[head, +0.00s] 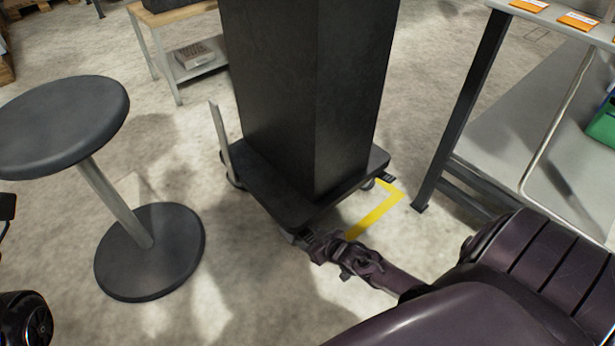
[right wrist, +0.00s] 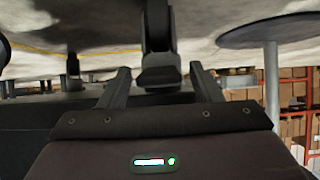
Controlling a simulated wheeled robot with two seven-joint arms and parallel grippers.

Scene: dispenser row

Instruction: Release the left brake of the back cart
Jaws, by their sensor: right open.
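A black wheeled cart (head: 265,200) carries a tall black box (head: 305,90). It is the only cart I can make out. My right gripper (head: 318,247) is low at the cart's near corner, open. In the right wrist view, its two fingers (right wrist: 160,68) stand apart on either side of a caster (right wrist: 156,28) with a dark brake pedal (right wrist: 158,77). I see no clear contact, and the pedal's exact tilt is hard to tell. In the head view the gripper hides this caster. Another pedal (head: 388,178) shows at the cart's right corner. My left gripper is not visible.
A round black stool (head: 62,122) stands left of the cart. Yellow floor tape (head: 375,218) runs by the cart's right side. A table leg (head: 462,110) and rack stand on the right. A low bench (head: 180,14) is behind. The floor between stool and cart is clear.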

